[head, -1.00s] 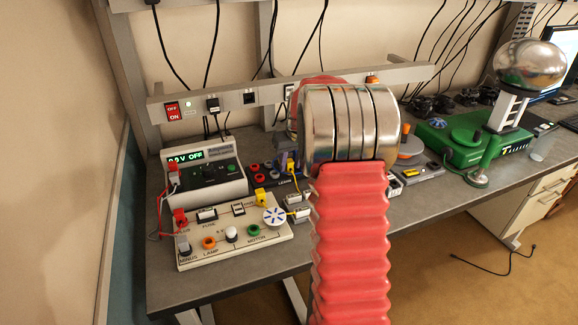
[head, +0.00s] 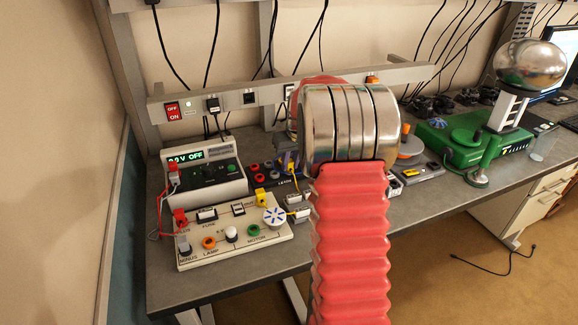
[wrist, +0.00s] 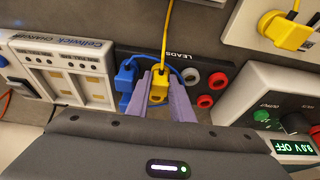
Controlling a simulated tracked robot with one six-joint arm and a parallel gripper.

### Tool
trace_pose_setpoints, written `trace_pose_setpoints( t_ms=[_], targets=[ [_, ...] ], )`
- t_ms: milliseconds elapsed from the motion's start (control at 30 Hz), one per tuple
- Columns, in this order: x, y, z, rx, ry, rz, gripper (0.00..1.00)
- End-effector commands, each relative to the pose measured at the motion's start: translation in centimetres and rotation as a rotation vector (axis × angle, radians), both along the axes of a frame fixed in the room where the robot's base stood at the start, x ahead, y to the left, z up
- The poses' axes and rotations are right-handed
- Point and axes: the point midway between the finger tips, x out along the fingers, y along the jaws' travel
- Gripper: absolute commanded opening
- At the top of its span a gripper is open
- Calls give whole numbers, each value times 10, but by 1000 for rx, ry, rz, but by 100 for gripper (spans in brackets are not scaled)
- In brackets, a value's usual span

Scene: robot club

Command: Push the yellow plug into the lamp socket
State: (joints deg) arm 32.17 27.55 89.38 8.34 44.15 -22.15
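A yellow plug (wrist: 158,87) with a yellow lead stands in the black leads rack (wrist: 218,77), between the fingertips of my gripper (wrist: 160,80). The fingers sit close on both sides of it; I cannot tell whether they touch it. In the head view my gripper (head: 286,148) is at the rack, largely hidden by my arm. Another yellow plug (head: 262,198) is in the pale circuit board (head: 190,261), and it also shows in the wrist view (wrist: 287,32). The orange lamp socket (head: 209,243) is at the board's front, uncovered.
Blue plugs (wrist: 126,76) stand just left of my fingers in the rack. Red and white sockets line its right side. A power supply (head: 205,180) stands behind the board, with red plugs and leads at its left. A white charger (wrist: 65,75) is beside the rack.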

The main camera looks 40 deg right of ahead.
Motion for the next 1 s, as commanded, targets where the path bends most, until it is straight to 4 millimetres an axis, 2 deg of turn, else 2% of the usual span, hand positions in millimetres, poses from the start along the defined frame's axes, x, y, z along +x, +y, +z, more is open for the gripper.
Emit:
trace_pose_setpoints(
  t_ms=[267,1000],
  targets=[
    [0,0,0,0,0,0,0],
    [0,0,9,0,-1,0,0]
  ],
)
